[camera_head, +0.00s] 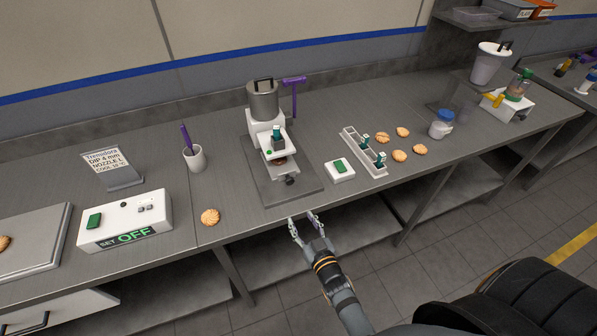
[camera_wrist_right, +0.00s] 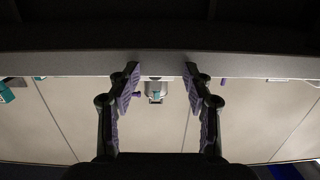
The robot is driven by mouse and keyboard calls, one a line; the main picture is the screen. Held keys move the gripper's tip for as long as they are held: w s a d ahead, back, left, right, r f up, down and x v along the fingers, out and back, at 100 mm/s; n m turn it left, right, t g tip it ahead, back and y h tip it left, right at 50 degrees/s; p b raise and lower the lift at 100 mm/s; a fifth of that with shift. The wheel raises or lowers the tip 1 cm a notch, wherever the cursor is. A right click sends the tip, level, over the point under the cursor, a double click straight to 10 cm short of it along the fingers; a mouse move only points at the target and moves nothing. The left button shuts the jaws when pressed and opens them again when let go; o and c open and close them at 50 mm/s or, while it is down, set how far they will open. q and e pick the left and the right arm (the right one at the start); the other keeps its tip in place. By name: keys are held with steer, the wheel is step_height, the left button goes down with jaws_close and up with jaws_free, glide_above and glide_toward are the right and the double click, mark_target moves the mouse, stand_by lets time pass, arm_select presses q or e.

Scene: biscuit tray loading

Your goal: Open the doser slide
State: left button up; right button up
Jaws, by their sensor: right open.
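A white machine (camera_head: 258,128) with a grey metal hopper (camera_head: 263,100) and a purple lever (camera_head: 294,84) stands on a grey base plate at mid-bench. A green-topped part sits on its front, with a dark knob (camera_head: 290,180) low at the front. I cannot tell for certain which part is the doser slide. My right gripper (camera_head: 304,219) is open and empty, in front of the bench's front edge and apart from the machine. In the right wrist view, its purple-padded fingers (camera_wrist_right: 161,76) are spread, with a small part of a machine (camera_wrist_right: 156,90) between them. My left gripper is out of view.
A biscuit (camera_head: 210,217) and a white OFF switch box (camera_head: 127,222) lie left of the machine, with a cup (camera_head: 195,158) behind. Right of it are a green-button box (camera_head: 340,169), a rack (camera_head: 365,154) and several biscuits. Another white-based machine (camera_head: 503,106) stands farther right.

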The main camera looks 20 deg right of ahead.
steer(key=t, duration=0.1)
glide_toward(291, 182)
steer(key=shift+s+a+f, duration=0.15)
steer(key=shift+s+f, duration=0.25)
steer(key=shift+s, duration=0.25)
steer(key=shift+w+r, duration=0.4)
steer(key=shift+r, duration=0.05)
steer(key=w, duration=0.9)
steer(key=shift+f, duration=0.2)
steer(key=shift+w, duration=0.35)
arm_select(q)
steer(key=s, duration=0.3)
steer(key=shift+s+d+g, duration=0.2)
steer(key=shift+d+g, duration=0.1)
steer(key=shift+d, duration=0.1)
arm_select(e)
jaws_close()
